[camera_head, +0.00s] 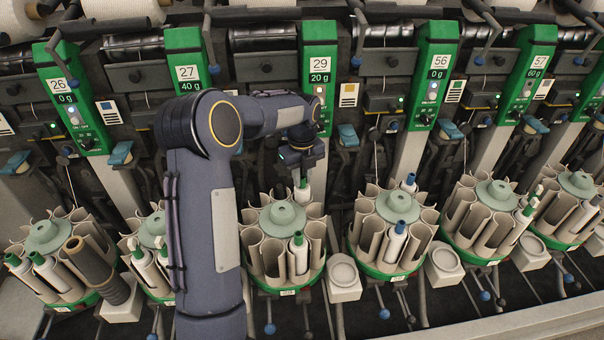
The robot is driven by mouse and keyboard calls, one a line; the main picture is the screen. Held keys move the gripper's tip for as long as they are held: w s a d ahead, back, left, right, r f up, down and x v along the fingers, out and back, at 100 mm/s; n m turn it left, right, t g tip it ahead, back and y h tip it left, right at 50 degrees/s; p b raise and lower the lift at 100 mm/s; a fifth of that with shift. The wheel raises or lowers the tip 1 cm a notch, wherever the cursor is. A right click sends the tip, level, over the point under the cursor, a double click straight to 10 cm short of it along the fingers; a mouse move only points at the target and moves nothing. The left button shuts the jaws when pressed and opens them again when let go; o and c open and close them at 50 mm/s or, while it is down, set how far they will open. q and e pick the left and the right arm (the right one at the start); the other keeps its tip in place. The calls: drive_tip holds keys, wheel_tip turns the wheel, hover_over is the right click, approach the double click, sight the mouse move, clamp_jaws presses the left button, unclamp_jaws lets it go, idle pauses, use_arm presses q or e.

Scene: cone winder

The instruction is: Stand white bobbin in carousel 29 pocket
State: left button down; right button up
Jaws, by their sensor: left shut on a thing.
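My left arm reaches over from the lower left, and its left gripper (303,178) points down, shut on a white bobbin (302,195) with a green top. The bobbin is at the back right of the carousel (287,292) below the green panel marked 29 (320,62). Its lower part is hidden behind the pocket walls, so I cannot tell whether it rests on the pocket floor. My right gripper is not in view.
Neighbouring carousels stand close on both sides, the one at right (396,205) with blue-topped bobbins. A pale round-topped block (343,277) sits between them. Winder panels, levers and cables stand close behind my gripper. A brown tube (88,262) leans at far left.

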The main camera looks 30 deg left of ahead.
use_arm(q)
drive_tip(key=shift+f, duration=0.3)
drive_tip(key=shift+f+b, duration=0.6)
drive_tip(key=shift+f, duration=0.45)
drive_tip(key=c, duration=1.2)
unclamp_jaws()
drive_tip(key=shift+r, duration=0.1)
wheel_tip(320, 180, up, 7)
drive_tip(key=shift+r, duration=0.35)
